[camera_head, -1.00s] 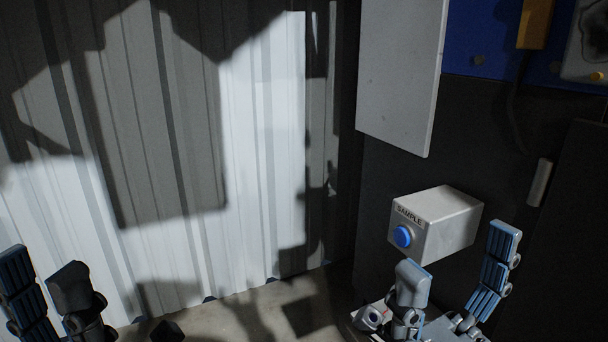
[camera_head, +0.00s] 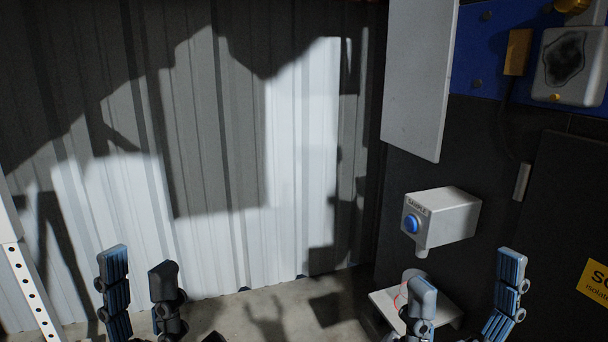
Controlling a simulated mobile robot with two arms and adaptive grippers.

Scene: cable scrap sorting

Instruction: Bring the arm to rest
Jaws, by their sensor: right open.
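My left gripper (camera_head: 140,292) is at the lower left, its two fingers standing upright and apart with nothing between them. My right gripper (camera_head: 460,305) is at the lower right, below the sample box, its fingers spread wide with nothing held. The palms of both are cut off by the bottom edge. The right gripper's left finger overlaps a low light plate (camera_head: 382,297) in the picture.
A white box marked SAMPLE (camera_head: 452,222) with a blue button (camera_head: 411,224) is on the dark panel (camera_head: 450,130) at right. A pale cabinet door (camera_head: 420,80) hangs above it. A perforated post (camera_head: 25,285) stands at left. Corrugated wall (camera_head: 300,150) fills the back.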

